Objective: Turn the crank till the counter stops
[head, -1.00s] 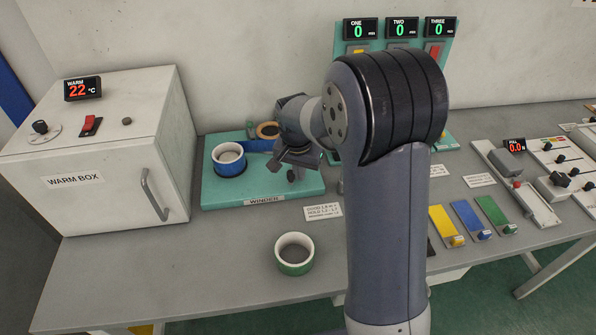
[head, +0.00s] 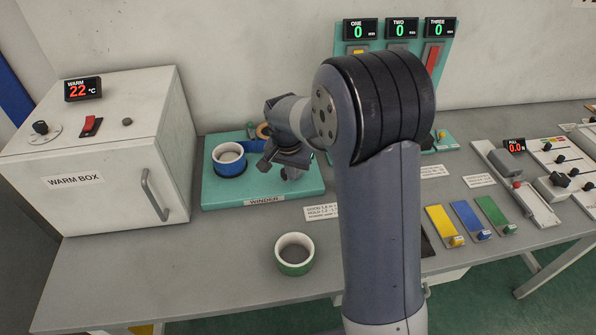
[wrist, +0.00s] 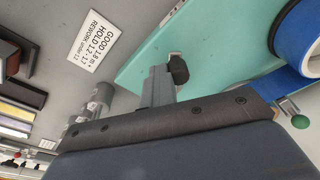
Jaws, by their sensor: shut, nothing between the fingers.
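The teal winder (head: 225,197) stands on the bench beside the white box. A blue roll with a pale core (head: 229,168) sits on its left part. A tan roll (head: 263,130) is behind, partly covered by my arm. My gripper (head: 290,174) is over the right part of the winder, pointing down, shut and empty. I cannot make out the winder's counter.
A green roll (head: 294,254) lies on the bench in front. The warm box (head: 80,150) stands left, its display reading 22. Yellow, blue and green pads and a pull tester lie right. The front left of the bench is clear.

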